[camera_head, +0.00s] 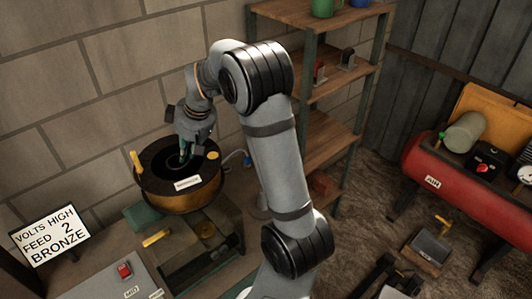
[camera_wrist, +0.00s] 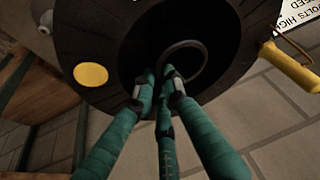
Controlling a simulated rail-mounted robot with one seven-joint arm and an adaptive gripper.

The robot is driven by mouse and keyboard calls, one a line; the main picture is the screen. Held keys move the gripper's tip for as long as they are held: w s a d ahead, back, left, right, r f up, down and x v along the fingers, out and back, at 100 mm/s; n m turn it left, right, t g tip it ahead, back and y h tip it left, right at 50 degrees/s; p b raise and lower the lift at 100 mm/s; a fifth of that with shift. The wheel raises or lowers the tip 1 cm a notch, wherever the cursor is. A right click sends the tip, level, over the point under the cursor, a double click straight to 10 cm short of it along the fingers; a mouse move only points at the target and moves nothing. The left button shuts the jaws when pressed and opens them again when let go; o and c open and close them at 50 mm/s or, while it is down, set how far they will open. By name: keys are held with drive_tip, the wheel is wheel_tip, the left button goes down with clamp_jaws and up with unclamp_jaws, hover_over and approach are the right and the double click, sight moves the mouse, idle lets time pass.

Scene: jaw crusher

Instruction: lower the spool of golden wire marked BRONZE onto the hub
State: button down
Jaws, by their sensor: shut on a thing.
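The spool of golden wire (camera_head: 180,200) has a black upper flange with a white label (camera_head: 187,183), too small to read for certain. My gripper (camera_head: 184,157) points down into the dark centre of the spool. In the wrist view, my gripper's green fingers (camera_wrist: 160,82) are shut at a thin dark ring (camera_wrist: 186,44) in the middle of the spool's black flange (camera_wrist: 105,40). A yellow disc (camera_wrist: 90,75) sits on the flange. The spool looks roughly level above the machine bench. The hub is hidden under the spool, and I cannot tell whether they touch.
A sign (camera_head: 52,236) reading VOLTS HIGH, FEED 2, BRONZE stands at the left. A yellow handle (camera_head: 137,162) rises beside the spool, with a grey box with a red switch (camera_head: 124,270) in front. Wooden shelves (camera_head: 325,75) and a red air tank (camera_head: 445,185) stand to the right.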

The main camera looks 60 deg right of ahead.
drive_tip(key=s+d+f, duration=0.2)
drive_tip(key=s+d, duration=0.1)
drive_tip(key=d, duration=0.8)
drive_tip(key=s+d+f, duration=0.2)
drive_tip(key=d, duration=0.9)
drive_tip(key=s+d+f+n+y+b, duration=0.1)
drive_tip(key=s+f+n+b, duration=0.1)
drive_tip(key=s+f, duration=0.4)
drive_tip(key=shift+s, duration=0.45)
drive_tip(key=shift+f+b, duration=0.1)
drive_tip(key=shift+b, duration=0.4)
wheel_tip(320, 180, down, 16)
drive_tip(key=b, duration=1.6)
drive_tip(key=shift+f, duration=0.15)
